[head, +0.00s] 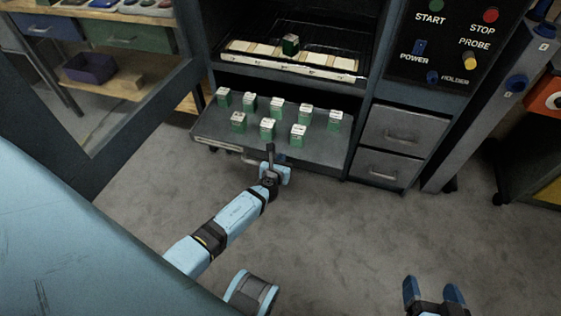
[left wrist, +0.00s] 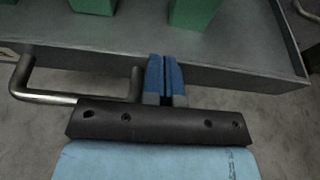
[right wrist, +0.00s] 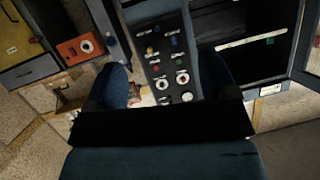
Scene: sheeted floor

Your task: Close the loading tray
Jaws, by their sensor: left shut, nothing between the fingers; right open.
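The loading tray (head: 312,152) is pulled out of the dark cabinet below its upper opening, with several green, white-topped blocks (head: 267,128) standing on it. Its metal bar handle (left wrist: 70,98) is on the front edge and also shows in the head view (head: 226,148). My left gripper (head: 281,158) is shut and empty at the tray's front, right of the handle. In the left wrist view its blue fingers (left wrist: 165,72) are together beside the handle's right end, against or just before the front face; contact is unclear. My right gripper (head: 433,288) is open and empty, low over the floor, away from the tray.
Inside the upper opening a green block (head: 290,44) stands at a row of pale pieces (head: 285,57). Two drawers (head: 392,130) and a control panel (head: 440,45) are right of the tray. An open door (head: 130,115) is at left. The floor before the cabinet is clear.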

